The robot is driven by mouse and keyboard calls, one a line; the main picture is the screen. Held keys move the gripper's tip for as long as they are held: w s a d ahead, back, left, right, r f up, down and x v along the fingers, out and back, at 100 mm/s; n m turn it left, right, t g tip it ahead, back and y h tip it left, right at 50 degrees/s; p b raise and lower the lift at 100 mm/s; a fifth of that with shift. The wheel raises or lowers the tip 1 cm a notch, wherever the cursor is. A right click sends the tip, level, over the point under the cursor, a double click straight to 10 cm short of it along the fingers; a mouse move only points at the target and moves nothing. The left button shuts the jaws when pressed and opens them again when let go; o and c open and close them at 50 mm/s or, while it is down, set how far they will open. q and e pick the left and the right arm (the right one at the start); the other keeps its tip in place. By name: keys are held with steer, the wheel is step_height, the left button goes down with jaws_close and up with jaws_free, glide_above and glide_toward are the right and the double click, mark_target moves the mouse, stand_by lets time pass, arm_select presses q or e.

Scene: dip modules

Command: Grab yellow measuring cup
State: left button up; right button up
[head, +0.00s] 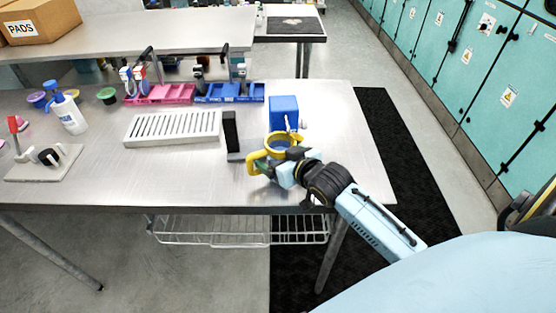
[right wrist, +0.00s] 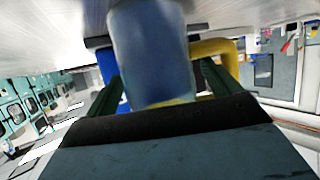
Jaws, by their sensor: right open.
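The yellow measuring cup (head: 270,147) stands near the right front of the metal table, its round yellow rim up and its yellow handle toward the front left. My right gripper (head: 284,165) is at the cup's near side and hides part of its body. In the right wrist view, the cup's clear grey-blue body (right wrist: 150,50) lies between the two dark green fingers of my right gripper (right wrist: 163,88), which are apart. The yellow handle (right wrist: 218,47) shows beside the right finger. Whether a finger touches the cup I cannot tell. My left gripper is not in view.
A blue block (head: 284,110) stands just behind the cup. A black upright plate (head: 230,130) stands to its left, then a white slotted rack (head: 172,127). Pink (head: 165,93) and blue bins (head: 228,93) line the back. The table's right end is clear.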

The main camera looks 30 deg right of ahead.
steer(key=shift+w+f, duration=0.1)
steer(key=shift+w, duration=0.05)
steer(key=c, duration=1.2)
